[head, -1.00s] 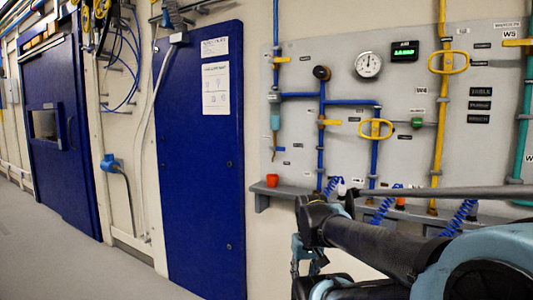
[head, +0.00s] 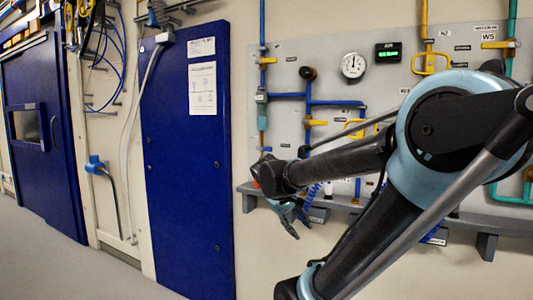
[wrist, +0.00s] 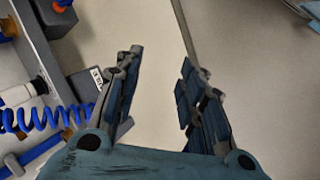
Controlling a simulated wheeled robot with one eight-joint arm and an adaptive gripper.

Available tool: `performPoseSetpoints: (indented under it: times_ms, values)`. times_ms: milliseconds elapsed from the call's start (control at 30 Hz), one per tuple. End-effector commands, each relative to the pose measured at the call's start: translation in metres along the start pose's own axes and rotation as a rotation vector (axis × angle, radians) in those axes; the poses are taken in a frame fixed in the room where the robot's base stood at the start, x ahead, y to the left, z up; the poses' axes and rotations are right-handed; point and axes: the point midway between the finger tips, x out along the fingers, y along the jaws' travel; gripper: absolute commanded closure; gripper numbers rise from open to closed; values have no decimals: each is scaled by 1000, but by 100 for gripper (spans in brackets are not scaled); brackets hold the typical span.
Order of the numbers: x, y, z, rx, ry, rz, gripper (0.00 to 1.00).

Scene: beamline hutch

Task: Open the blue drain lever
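Blue pipes (head: 308,92) run on the grey wall panel, right of centre in the head view. A small yellow lever (head: 268,60) sits on the left blue pipe and an orange-yellow lever (head: 316,122) on the middle one. I see no clearly blue lever, and cannot tell which one is the drain lever. My gripper (head: 290,218) points downward in front of the panel's lower ledge, below and apart from these levers. In the wrist view my gripper (wrist: 160,65) is open and empty.
A grey ledge (head: 250,188) runs under the panel. A blue coiled hose (wrist: 45,118) and a white-topped fitting (wrist: 28,108) lie left of my fingers. A gauge (head: 354,65) and a green display (head: 388,53) are higher up. A blue door panel (head: 185,170) stands left; the floor there is clear.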

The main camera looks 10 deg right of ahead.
Motion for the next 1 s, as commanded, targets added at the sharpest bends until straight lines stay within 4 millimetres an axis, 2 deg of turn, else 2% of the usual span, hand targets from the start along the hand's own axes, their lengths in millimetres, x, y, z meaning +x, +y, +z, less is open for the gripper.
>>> performPoseSetpoints:
  times_ms: [33,200,333,467,700,800,1000]
  values:
    - [-9,9,-18,-27,3,50,63]
    - [-38,35,-72,-97,12,232,63]
    - [-65,47,-117,-139,29,374,63]
    - [-96,51,-162,-170,54,515,63]
    - [-162,34,-242,-197,120,770,63]
    - [-187,21,-266,-196,149,862,63]
    - [-222,-2,-295,-186,191,981,63]
